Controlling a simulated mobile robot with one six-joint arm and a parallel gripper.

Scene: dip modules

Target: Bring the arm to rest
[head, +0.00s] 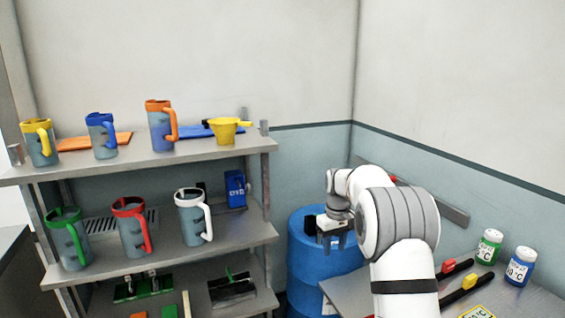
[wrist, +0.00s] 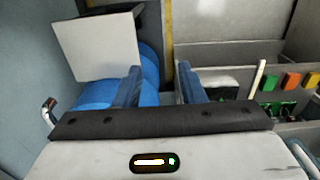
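My white arm (head: 405,247) rises at the right of the head view, bent at a grey-banded joint. My gripper (head: 333,247) hangs from its end, pointing down in front of the blue barrel (head: 313,262). In the wrist view the two fingers of my gripper (wrist: 158,80) stand apart with nothing held between them. The blue barrel (wrist: 150,68) shows behind and between the fingers, with a pale flat panel (wrist: 98,45) beside it.
A metal shelf (head: 245,150) at the left holds several jugs and a yellow measuring cup (head: 225,130).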

